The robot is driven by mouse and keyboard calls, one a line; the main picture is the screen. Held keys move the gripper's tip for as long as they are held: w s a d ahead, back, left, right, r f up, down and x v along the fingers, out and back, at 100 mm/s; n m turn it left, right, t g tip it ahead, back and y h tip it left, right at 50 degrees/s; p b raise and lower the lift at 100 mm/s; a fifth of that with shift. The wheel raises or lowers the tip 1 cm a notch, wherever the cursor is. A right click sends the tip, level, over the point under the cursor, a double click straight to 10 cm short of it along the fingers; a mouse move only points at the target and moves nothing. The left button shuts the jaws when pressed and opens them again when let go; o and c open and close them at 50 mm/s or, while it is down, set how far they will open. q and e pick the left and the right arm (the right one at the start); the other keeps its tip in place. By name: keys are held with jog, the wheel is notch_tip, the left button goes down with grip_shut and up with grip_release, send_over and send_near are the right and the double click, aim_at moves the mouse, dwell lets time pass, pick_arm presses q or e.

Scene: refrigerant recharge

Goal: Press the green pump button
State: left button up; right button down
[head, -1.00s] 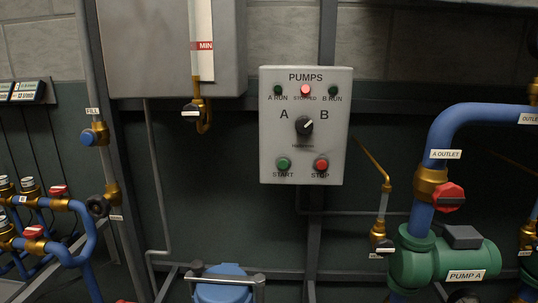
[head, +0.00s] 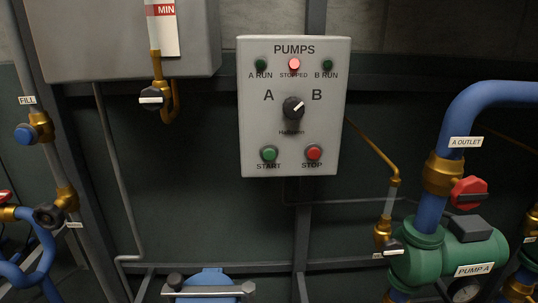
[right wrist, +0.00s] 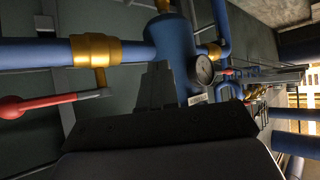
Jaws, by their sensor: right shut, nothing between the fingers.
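The green START button (head: 269,154) sits at the lower left of the grey PUMPS panel (head: 255,110) in the head view. The red STOP button (head: 313,153) is to its right. Above them is a black selector knob (head: 293,108) between A and B, its white mark pointing up and right toward B. The red STOPPED lamp (head: 294,64) looks lit; the two green RUN lamps look dark. My right gripper (right wrist: 163,82) shows in the right wrist view with its dark fingers together and empty. Neither gripper is in the head view.
Right of the panel stand a blue pipe (head: 480,105), a red-handled valve (head: 469,192) and green pump A (head: 460,255). The space before the panel looks clear.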

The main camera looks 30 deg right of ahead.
aim_at(269, 154)
jog(key=w+d+r+m+t+p, duration=0.1)
jog(key=w+d+r+m+t, duration=0.1)
jog(key=w+r, duration=0.35)
jog(key=w+d+r+m+t, duration=0.1)
jog(key=w+r+m+t, duration=0.15)
jog(key=r, duration=0.55)
jog(key=w+d+r+m+t+p, duration=0.1)
jog(key=w+d+r+m, duration=0.1)
jog(key=w+r, duration=0.35)
notch_tip(269, 154, up, 20)
jog(key=d+m+t+y, duration=0.2)
jog(key=m+t, duration=0.2)
jog(key=shift+s+f+m+p, duration=0.25)
jog(key=shift+s+m+p, duration=0.05)
jog(key=shift+s+m, duration=0.1)
jog(key=shift+w+d, duration=0.1)
jog(key=shift+w+d+b, duration=0.35)
jog(key=shift+w+d, duration=0.4)
jog(key=shift+w, duration=0.45)
jog(key=shift+w+d+b, duration=0.4)
jog(key=shift+w+d, duration=0.3)
jog(key=shift+w, duration=0.55)
jog(key=shift+w+d+b, duration=0.35)
jog(key=shift+w+d, duration=0.4)
jog(key=shift+w, duration=0.45)
jog(key=shift+w+d, duration=0.1)
